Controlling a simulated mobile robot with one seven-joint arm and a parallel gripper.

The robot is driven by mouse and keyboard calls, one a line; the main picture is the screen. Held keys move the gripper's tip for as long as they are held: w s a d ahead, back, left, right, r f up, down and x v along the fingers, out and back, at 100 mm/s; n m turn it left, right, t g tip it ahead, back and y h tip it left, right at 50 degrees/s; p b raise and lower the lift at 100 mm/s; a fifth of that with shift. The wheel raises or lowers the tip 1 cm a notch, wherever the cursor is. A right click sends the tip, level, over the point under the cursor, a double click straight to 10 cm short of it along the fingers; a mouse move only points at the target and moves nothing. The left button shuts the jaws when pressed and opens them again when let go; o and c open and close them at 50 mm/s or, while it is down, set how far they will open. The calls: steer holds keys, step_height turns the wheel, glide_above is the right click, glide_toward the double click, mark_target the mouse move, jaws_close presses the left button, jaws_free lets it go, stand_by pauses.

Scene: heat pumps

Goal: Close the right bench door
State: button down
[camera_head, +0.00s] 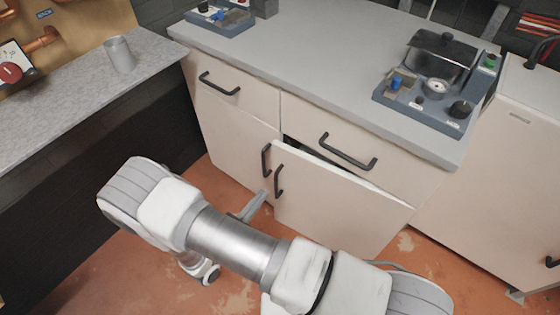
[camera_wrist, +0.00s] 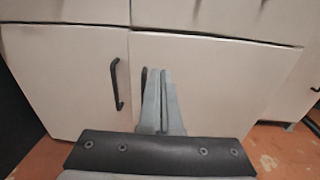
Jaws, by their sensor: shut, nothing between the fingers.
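The right bench door (camera_head: 335,200) stands slightly ajar in the head view, with a dark gap along its top edge. Its black handle (camera_head: 279,180) is near its left edge. The door also fills the right part of the wrist view (camera_wrist: 225,80). My gripper (camera_head: 262,196) is shut and empty, at the door's left edge near the handle. In the wrist view its fingers (camera_wrist: 157,75) are together in front of the door and partly hide the handle. I cannot tell whether the fingertips touch the door.
The left bench door (camera_head: 235,140) looks closed, with its own black handle (camera_wrist: 116,84). Drawers with handles sit above both doors. The grey worktop (camera_head: 320,60) carries a blue-grey device (camera_head: 435,85) at right. A side counter (camera_head: 80,85) with a metal cup (camera_head: 120,54) stands left. A white cabinet (camera_head: 490,170) stands right.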

steer(key=b, duration=0.3)
glide_toward(288, 155)
steer(key=shift+n+t+y, duration=0.3)
steer(key=shift+n+y, duration=0.1)
steer(key=x, duration=0.7)
steer(key=shift+s+d+f, duration=0.15)
